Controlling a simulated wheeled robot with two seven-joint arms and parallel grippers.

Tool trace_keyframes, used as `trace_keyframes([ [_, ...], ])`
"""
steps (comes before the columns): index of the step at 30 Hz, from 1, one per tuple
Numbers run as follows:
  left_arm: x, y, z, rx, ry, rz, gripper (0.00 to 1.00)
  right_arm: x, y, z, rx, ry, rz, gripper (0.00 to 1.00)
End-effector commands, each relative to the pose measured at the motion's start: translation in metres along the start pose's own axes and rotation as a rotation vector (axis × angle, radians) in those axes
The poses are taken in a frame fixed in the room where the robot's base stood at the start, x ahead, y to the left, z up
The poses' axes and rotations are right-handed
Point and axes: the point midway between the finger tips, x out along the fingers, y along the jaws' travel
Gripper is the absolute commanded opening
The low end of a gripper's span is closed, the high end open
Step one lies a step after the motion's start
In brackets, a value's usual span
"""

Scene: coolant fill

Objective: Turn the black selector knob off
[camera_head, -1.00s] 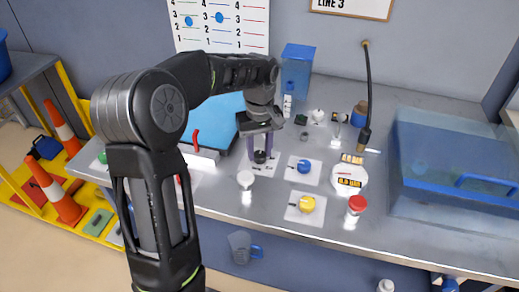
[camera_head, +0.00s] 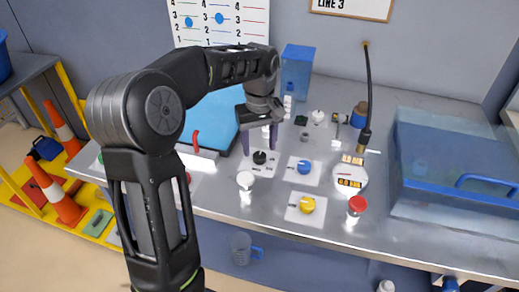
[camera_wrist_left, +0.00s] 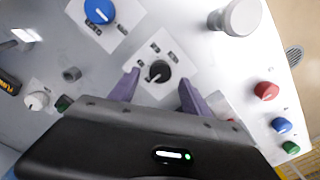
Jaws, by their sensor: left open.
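The black selector knob (camera_head: 260,158) sits on a white plate on the metal bench. It also shows in the left wrist view (camera_wrist_left: 160,71), with a light pointer mark and small dark labels around it that are too small to read. My left gripper (camera_head: 259,146) is open and points down, just above and slightly behind the knob. In the left wrist view its two purple fingers (camera_wrist_left: 159,80) stand apart to either side of the knob, with clear gaps and no contact seen. My right gripper is not in view.
A blue knob (camera_head: 304,167) and a yellow knob (camera_head: 307,204) sit on plates to the right. A white-capped post (camera_head: 245,180) stands close in front. A red-capped bottle (camera_head: 356,206), a round gauge (camera_head: 350,179) and a large blue bin (camera_head: 455,165) are further right.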

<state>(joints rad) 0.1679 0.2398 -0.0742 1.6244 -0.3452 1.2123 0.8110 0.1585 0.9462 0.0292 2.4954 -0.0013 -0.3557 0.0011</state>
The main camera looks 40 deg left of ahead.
Motion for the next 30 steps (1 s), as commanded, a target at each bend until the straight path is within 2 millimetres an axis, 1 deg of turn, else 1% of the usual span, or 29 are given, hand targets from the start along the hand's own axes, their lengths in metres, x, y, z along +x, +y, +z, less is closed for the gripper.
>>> trace_keyframes([
  [1, -0.009, 0.001, -0.001, 0.000, 0.004, 0.004, 0.56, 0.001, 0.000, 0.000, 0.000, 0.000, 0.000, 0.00],
  [6, -0.037, 0.001, 0.000, 0.000, 0.002, 0.003, 0.56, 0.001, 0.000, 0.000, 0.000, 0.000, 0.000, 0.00],
  [10, -0.050, 0.001, 0.000, -0.001, 0.001, 0.002, 0.56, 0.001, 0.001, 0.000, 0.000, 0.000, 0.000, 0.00],
  [14, -0.054, 0.000, 0.000, -0.001, 0.000, 0.001, 0.56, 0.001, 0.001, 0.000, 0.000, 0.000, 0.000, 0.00],
  [30, -0.053, 0.000, 0.000, 0.000, 0.000, 0.000, 0.56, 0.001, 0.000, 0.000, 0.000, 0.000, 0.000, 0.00],
])
